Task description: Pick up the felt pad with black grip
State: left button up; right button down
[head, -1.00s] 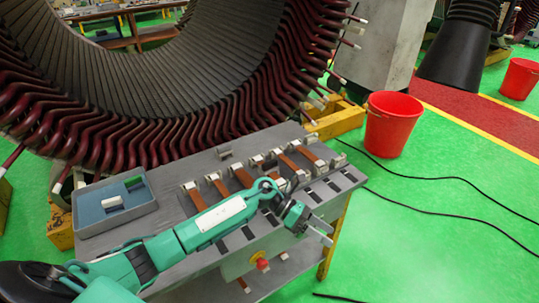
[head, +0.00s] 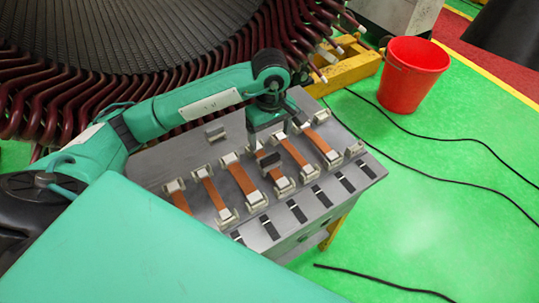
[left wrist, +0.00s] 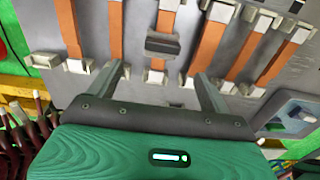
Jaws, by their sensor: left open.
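A small dark block with a black top (head: 270,160), which looks like the felt pad with black grip, is on the grey bench among the copper strips. It also shows in the left wrist view (left wrist: 163,43), just beyond the fingertips and roughly centred between them. My left gripper (head: 271,138) points down over the bench beside the block, open and empty. In the left wrist view its two fingers (left wrist: 160,74) stand apart, with a grey clamp piece showing between them. I cannot tell how high the fingertips are above the bench. My right gripper is not in view.
Several copper strips with pale end clamps (head: 240,178) lie across the bench (head: 165,155). A small grey block (head: 215,132) sits near its back edge. A tray (left wrist: 297,112) shows in the left wrist view. The stator's red coil ends (head: 130,92) rise behind. A red bucket (head: 412,80) stands right.

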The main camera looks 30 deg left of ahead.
aim_at(269, 157)
pick_arm(q)
notch_tip(269, 157, down, 5)
jog(key=shift+r+p, duration=0.1)
jog(key=shift+p, duration=0.45)
jog(key=shift+f+p, duration=0.3)
jog(key=shift+f, duration=0.05)
jog(key=f+p, duration=0.1)
jog(key=f, duration=0.1)
jog(key=f+p, duration=0.1)
jog(key=shift+s+a+f+p, duration=0.15)
jog(key=shift+s+f+p, duration=0.05)
jog(key=shift+f+p, duration=0.15)
jog(key=shift+f, duration=0.5)
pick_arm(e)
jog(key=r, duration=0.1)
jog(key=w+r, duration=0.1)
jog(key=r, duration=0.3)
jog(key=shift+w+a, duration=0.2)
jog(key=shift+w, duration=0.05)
pick_arm(q)
jog(key=c, duration=1.2)
jog(key=shift+o, duration=0.2)
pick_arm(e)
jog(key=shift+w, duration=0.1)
